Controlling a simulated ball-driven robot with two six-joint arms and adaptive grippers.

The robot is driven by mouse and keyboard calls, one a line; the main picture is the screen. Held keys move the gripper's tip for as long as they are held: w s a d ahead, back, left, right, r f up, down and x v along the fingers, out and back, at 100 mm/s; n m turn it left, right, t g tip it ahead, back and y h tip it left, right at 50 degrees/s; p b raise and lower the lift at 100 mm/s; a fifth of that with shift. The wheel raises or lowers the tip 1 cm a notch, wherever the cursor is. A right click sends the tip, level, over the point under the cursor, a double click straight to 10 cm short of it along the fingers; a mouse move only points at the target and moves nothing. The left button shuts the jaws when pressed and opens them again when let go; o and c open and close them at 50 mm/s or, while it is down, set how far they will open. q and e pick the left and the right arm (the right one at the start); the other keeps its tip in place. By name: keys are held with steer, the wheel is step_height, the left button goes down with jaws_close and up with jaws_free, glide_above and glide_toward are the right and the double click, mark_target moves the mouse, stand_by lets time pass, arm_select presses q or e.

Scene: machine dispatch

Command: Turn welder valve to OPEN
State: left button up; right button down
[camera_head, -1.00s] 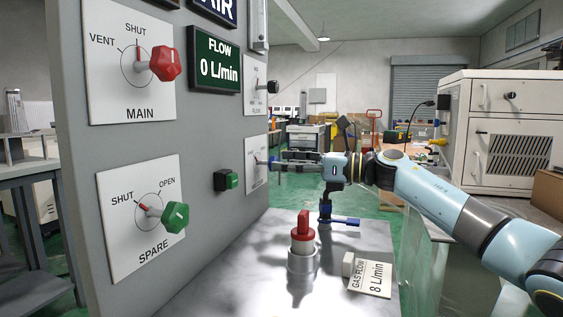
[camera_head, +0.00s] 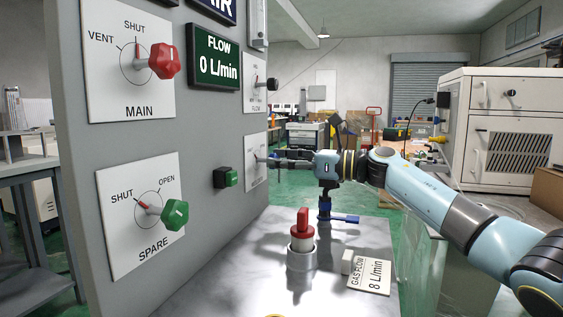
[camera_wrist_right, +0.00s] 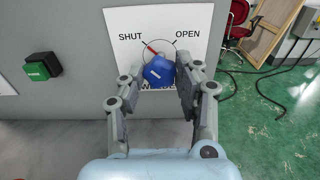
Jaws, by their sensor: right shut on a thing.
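The welder valve is a blue knob (camera_wrist_right: 158,70) on a white plate (camera_wrist_right: 195,20) marked SHUT at left and OPEN at right. Its red pointer (camera_wrist_right: 152,49) aims up and left, toward SHUT. The lettering below the knob is partly hidden by the knob and fingers. My right gripper (camera_wrist_right: 161,73) is shut on the blue knob, one finger on each side. In the head view, my right gripper (camera_head: 270,162) reaches the lower right plate on the grey panel, seen edge-on; the knob is hidden there. My left gripper is not in view.
The grey panel also carries a red MAIN knob (camera_head: 164,61), a green SPARE knob (camera_head: 174,214) and a green button (camera_head: 231,178). The flow display (camera_head: 216,58) reads 0 L/min. On the metal shelf stand a red-handled fitting (camera_head: 302,238) and a GAS FLOW card (camera_head: 369,275).

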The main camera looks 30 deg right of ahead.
steer(key=shift+d+m+p, duration=0.1)
steer(key=shift+m+p, duration=5.4)
steer(key=shift+m, duration=3.4)
steer(key=c, duration=0.9)
jaws_free()
steer(key=shift+f, duration=0.1)
steer(key=shift+c, duration=0.2)
